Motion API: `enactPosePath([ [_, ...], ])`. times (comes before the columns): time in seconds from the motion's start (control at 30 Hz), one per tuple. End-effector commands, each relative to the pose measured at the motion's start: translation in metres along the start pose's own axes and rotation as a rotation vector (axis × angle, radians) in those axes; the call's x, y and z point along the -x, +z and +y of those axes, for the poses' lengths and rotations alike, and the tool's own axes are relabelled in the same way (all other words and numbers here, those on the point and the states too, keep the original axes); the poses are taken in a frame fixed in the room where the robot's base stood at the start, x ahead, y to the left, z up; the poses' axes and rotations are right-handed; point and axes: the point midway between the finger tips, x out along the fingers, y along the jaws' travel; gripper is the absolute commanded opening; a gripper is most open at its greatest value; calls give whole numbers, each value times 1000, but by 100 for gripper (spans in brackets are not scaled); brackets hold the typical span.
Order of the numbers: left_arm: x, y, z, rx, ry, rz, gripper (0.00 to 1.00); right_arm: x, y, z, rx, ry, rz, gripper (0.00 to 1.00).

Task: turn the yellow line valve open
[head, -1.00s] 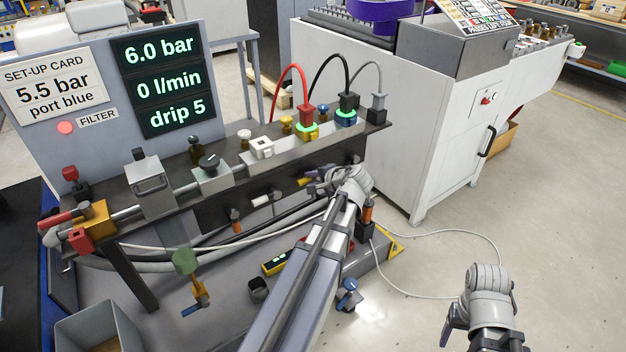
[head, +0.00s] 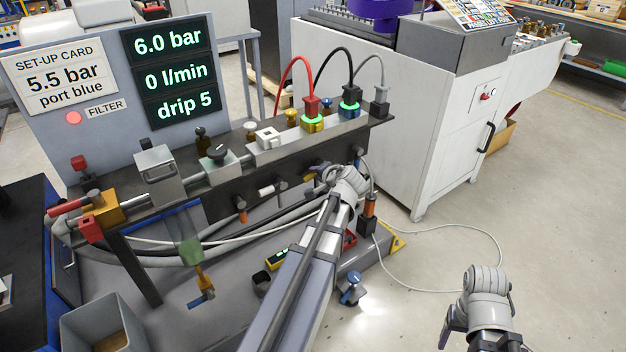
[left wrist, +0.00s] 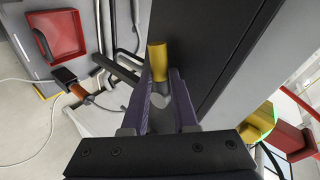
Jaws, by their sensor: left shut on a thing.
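The yellow line valve is under the front of the dark manifold rail, at my left gripper (head: 318,184) in the head view. Its yellow handle (left wrist: 157,58) shows in the left wrist view between the two dark purple fingers, which are shut on it. In the head view the gripper and wrist hide most of the valve, so its exact angle is hard to tell. My right gripper (head: 450,331) is low at the right, away from the rail, and its jaw opening is unclear.
The yellow port (head: 312,124) and blue port (head: 349,111) on the rail have glowing green rings and hoses. The display (head: 170,80) reads 6.0 bar, 0 l/min, drip 5. A white cabinet (head: 390,110) stands at the right. Other small valves (head: 281,186) hang left of my gripper.

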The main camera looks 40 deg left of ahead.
Motion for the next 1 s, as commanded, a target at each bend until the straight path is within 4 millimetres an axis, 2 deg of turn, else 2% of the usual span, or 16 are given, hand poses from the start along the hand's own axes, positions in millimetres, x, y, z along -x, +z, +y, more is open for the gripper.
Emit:
enactPosePath([
  [0.1, -8, -2, 9, 96, 3, 61, 0, -15, -1, -1, 1, 2, 0, 67],
  [1.0, -26, -8, 36, 783, 3, 521, 0, -118, -8, -10, 14, 6, 4, 67],
])
